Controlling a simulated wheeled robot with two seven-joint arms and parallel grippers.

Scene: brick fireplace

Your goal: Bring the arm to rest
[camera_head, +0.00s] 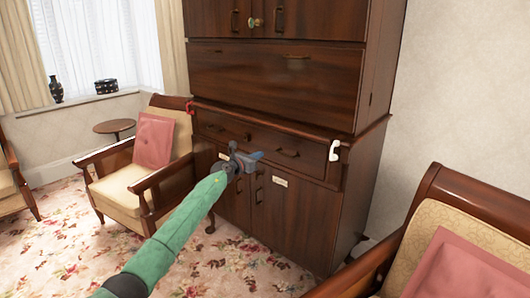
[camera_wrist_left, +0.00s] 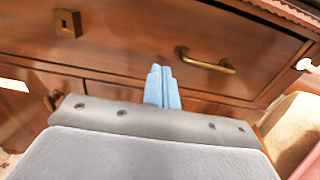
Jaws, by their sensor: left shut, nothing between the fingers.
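My left arm reaches in from the bottom left of the head view, in a green sleeve. Its gripper (camera_head: 254,157) is in front of the lower part of a dark wooden cabinet (camera_head: 280,85). In the left wrist view the blue fingers (camera_wrist_left: 161,88) are together, with nothing between them. They point at the cabinet's drawer front (camera_wrist_left: 140,35), near a brass handle (camera_wrist_left: 205,62). I cannot tell whether they touch the wood. My right gripper is in neither view.
A cushioned armchair (camera_head: 122,184) with a pink cushion (camera_head: 154,140) stands left of the cabinet. Another armchair (camera_head: 435,190) is close at the right. A small round table (camera_head: 114,126) is by the window. Flowered carpet (camera_head: 75,245) lies open at the lower left.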

